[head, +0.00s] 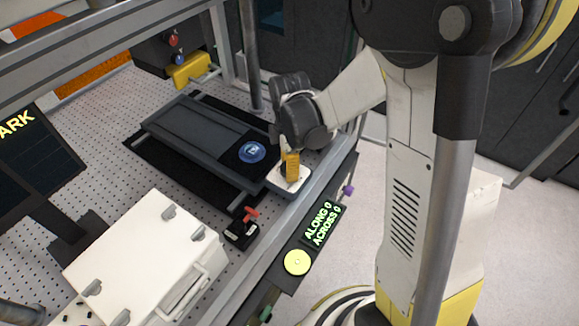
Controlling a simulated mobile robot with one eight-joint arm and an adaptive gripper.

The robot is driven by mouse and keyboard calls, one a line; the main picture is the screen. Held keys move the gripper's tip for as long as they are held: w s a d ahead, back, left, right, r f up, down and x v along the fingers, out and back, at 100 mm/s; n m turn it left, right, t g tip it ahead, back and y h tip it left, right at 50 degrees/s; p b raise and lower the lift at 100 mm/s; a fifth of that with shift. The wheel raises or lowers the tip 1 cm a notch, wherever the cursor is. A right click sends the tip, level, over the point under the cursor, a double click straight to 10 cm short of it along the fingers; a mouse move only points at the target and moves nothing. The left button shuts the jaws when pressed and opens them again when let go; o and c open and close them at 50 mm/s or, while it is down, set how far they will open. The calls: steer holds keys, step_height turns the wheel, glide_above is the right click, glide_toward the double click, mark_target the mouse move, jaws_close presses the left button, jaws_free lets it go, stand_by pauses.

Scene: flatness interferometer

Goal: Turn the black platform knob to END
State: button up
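The dark platform (195,131) lies on the perforated bench, with a blue disc (252,151) near its right end. I cannot clearly pick out a black platform knob or read an END mark. A small black block (241,234) with a red lever (250,213) and pale marks sits in front of the platform, near the bench's front edge. My gripper (291,167) points down at the platform's right end, above or against a white pad (290,182). Its yellow-orange tip is small, so I cannot tell its opening or whether it touches anything.
A display (321,223) reads "ALONG 0 ACROSS 0", with a yellow round knob (297,262) below it and a purple knob (348,190) above. A white case (145,255) stands at the front left. A metal post (249,55) rises behind the platform.

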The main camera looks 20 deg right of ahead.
steer(key=shift+m, duration=0.3)
